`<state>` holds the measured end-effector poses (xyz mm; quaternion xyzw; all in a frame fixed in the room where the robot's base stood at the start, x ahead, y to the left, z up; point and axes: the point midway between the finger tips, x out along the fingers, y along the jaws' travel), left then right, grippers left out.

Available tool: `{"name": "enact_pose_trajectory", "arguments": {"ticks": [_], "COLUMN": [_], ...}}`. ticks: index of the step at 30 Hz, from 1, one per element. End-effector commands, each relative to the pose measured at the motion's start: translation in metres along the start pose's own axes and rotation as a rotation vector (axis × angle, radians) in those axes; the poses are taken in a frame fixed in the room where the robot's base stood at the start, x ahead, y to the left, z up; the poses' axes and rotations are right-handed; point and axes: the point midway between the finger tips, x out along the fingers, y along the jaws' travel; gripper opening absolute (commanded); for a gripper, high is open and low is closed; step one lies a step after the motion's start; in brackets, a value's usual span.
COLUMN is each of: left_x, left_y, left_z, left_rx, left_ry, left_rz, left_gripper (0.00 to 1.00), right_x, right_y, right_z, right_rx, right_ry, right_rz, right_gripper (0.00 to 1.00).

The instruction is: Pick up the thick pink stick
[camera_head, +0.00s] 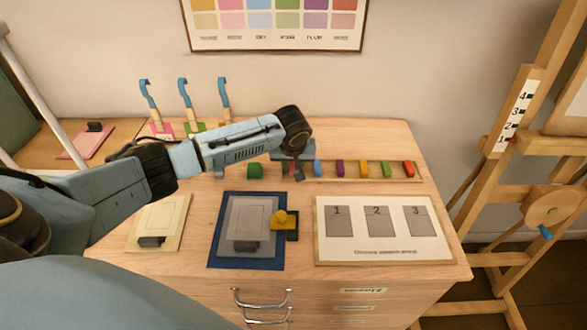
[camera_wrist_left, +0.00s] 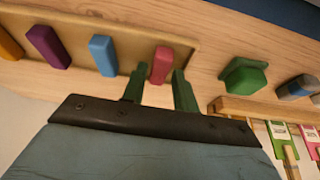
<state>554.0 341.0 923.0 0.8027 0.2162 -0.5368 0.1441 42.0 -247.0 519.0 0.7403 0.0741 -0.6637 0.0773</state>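The pink stick (camera_wrist_left: 162,64) lies in the wooden tray, between the tips of my left gripper (camera_wrist_left: 158,76) in the left wrist view. The two green fingers are apart, one on each side of the stick, with a small gap showing. I cannot tell how far down around it they reach. In the head view my left gripper (camera_head: 297,173) is at the left end of the tray, and the arm and gripper mostly hide the pink stick. My right gripper is not in view.
A blue stick (camera_wrist_left: 103,55) and a purple stick (camera_wrist_left: 48,47) lie beside the pink one; orange, green and red sticks follow along the tray (camera_head: 345,179). A green block (camera_head: 254,171) sits left of the tray. A numbered board (camera_head: 385,250) and blue mat (camera_head: 217,250) lie in front.

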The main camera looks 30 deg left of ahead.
Motion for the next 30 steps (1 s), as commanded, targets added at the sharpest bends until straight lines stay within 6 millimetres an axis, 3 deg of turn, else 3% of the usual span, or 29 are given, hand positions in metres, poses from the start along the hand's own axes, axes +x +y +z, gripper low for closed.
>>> {"name": "enact_pose_trajectory", "arguments": {"ticks": [8, 15, 24, 30], "left_x": [0.005, 0.004, 0.001, -0.027], "left_y": [0.001, 0.001, 0.001, 0.001], "left_z": [0.0, 0.0, -0.002, -0.014], "left_rx": [0.001, 0.001, 0.001, 0.0], "left_ry": [0.001, 0.001, 0.002, 0.004], "left_rz": [0.001, 0.001, 0.002, 0.005], "left_gripper": [0.29, 0.0, 0.0, 0.0], "right_x": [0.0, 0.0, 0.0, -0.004], "right_y": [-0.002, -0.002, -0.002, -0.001], "right_z": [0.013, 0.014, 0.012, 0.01], "right_rx": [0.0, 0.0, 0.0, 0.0], "right_ry": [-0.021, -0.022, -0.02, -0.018], "right_rz": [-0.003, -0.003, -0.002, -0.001], "right_gripper": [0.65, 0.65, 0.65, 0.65]}}
